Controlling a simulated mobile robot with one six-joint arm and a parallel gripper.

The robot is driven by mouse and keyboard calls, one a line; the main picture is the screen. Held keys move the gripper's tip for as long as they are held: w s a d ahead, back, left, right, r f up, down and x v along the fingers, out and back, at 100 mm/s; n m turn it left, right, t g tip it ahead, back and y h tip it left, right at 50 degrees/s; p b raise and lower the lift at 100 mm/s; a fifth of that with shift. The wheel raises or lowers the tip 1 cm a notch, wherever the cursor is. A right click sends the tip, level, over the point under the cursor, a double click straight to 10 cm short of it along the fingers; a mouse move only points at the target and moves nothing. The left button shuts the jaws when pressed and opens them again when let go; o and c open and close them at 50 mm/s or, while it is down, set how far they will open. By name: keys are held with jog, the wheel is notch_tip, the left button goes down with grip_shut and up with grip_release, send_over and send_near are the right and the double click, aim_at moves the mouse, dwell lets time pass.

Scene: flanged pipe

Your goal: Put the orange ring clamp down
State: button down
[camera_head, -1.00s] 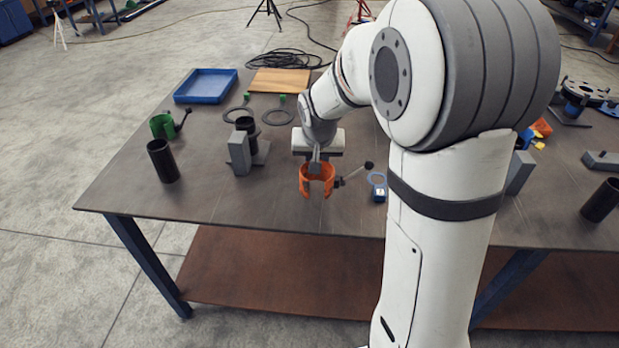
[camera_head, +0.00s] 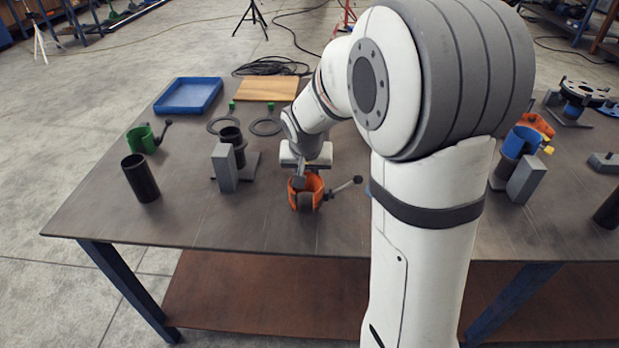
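The orange ring clamp (camera_head: 295,198) is at the middle of the table's front half, with its dark handle and ball knob pointing right. My gripper (camera_head: 299,182) points down at its far left rim, and its fingers appear shut on the clamp wall. The clamp's opening shows from the front. It is low over the table (camera_head: 240,225); I cannot tell whether its bottom touches the top. The fingertips are partly hidden by the clamp.
A grey block fixture (camera_head: 224,168) with a dark cylinder stands left of the clamp. My arm hides table to the right. The front strip is clear.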

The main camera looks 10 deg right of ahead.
notch_tip(320, 180, down, 2)
jog(key=shift+f, duration=0.1)
jog(key=c, duration=1.2)
grip_release()
jog(key=v, duration=1.2)
jog(key=s+f+n+g+y, duration=0.1)
jog(key=s+f+n+g, duration=0.2)
jog(key=s, duration=1.7)
jog(key=shift+n+t, duration=0.3)
jog(key=shift+t, duration=0.4)
jog(key=shift+d+r+p, duration=0.2)
jog(key=shift+r+p, duration=1)
jog(key=shift+d+r+p, duration=0.2)
jog(key=shift+r+p, duration=0.95)
jog(key=shift+r, duration=0.05)
